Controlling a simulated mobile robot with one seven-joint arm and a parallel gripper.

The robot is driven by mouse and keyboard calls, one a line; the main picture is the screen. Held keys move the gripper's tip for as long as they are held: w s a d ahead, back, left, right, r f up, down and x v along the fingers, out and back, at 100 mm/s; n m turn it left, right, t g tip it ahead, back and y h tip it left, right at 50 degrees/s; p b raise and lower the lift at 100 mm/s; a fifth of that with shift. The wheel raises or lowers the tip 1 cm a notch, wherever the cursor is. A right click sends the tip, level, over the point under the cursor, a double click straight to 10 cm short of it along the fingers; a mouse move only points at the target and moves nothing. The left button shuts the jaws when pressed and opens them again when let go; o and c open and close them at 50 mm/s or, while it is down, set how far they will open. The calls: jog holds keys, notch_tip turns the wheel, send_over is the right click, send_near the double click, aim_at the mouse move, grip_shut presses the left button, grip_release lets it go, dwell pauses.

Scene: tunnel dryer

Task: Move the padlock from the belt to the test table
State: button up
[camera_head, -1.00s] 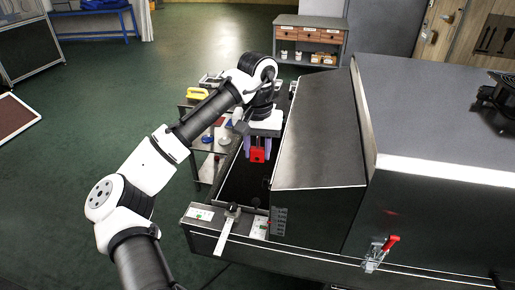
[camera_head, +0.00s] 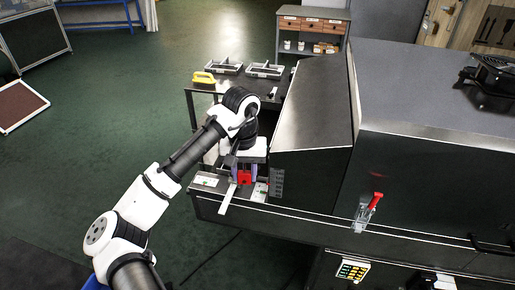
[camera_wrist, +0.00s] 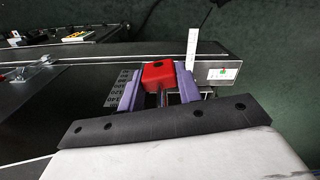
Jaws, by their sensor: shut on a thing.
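The red padlock (camera_head: 244,178) is clamped between the purple fingers of my gripper (camera_head: 245,172), over the near end of the belt housing. In the wrist view the padlock (camera_wrist: 157,73) sits between the fingertips of my gripper (camera_wrist: 158,84), its metal shackle pointing back toward the palm. The belt is mostly hidden behind my arm and the hood. A dark table (camera_head: 228,94) stands beyond my arm; I cannot tell whether it is the test table.
The table bears a yellow-handled item (camera_head: 204,78) and two grey trays (camera_head: 265,70). The dryer hood (camera_head: 312,110) stands right of my gripper. A red-handled clamp (camera_head: 368,212) is on the housing's near side.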

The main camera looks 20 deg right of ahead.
jog(key=a+f+n, duration=0.1)
jog(key=a+f, duration=0.4)
jog(key=f, duration=0.4)
jog(key=s+a+f+n, duration=0.1)
jog(key=a+f+n, duration=0.1)
jog(key=a+f, duration=0.3)
jog(key=s+a+f+n, duration=0.1)
jog(key=a+f, duration=0.4)
jog(key=f, duration=0.7)
jog(key=shift+a+f, duration=0.15)
jog(key=shift+f, duration=0.2)
